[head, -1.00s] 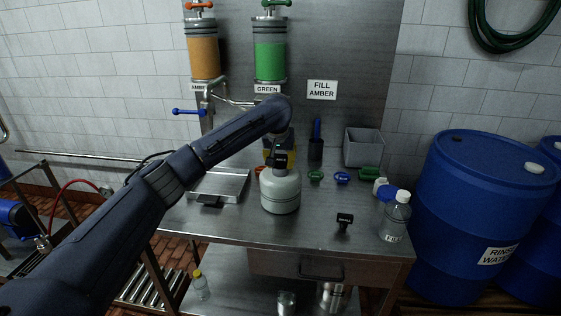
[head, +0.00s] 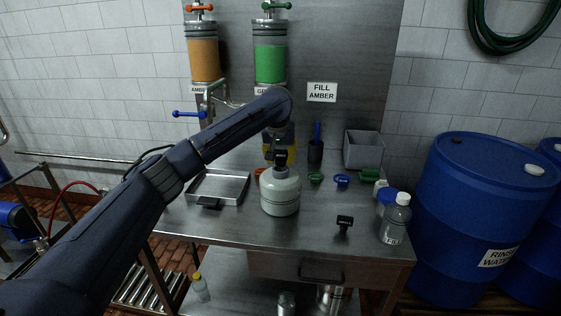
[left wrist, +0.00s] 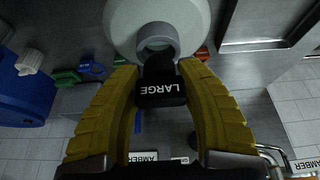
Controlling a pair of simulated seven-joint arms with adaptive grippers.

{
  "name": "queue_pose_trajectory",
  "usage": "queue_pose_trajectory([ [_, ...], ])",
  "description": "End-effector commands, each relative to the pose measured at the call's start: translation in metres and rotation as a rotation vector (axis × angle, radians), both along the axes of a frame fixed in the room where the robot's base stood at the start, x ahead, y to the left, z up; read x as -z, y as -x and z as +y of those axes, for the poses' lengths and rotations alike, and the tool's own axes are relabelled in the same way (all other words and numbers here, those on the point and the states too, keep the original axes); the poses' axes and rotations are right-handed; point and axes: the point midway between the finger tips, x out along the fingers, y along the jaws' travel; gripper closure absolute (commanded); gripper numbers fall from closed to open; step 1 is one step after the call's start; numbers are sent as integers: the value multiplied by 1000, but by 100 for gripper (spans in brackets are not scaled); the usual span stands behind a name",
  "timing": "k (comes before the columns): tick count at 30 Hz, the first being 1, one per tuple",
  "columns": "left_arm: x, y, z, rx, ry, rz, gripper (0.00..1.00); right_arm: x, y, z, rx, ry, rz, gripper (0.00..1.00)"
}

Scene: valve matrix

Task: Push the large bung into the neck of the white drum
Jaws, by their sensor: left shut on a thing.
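The white drum (head: 280,196) stands upright on the steel bench, with its grey open neck (left wrist: 158,40) at the top. My left gripper (left wrist: 160,85) has yellow fingers shut on the black large bung (left wrist: 161,94), whose label reads LARGE. In the head view the bung (head: 281,157) is just above the drum's neck. In the left wrist view its narrow end is close to the neck's rim; I cannot tell whether they touch. My right gripper is not in view.
Another black bung (head: 344,222) stands on the bench right of the drum. A steel tray (head: 236,190) lies to the left. Clear bottles (head: 396,222), green and blue small items, a black cup (head: 315,152) and a grey bin (head: 363,150) are to the right and behind.

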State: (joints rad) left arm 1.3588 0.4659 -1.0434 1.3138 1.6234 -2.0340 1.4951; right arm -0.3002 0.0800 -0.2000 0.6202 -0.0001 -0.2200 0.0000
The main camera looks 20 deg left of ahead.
Motion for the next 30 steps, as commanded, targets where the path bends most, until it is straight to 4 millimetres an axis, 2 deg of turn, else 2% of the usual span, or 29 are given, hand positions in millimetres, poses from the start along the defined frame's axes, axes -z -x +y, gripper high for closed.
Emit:
queue_pose_trajectory([
  [30, -40, 0, 0, -1, -1, -1, 81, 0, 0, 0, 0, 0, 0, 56],
])
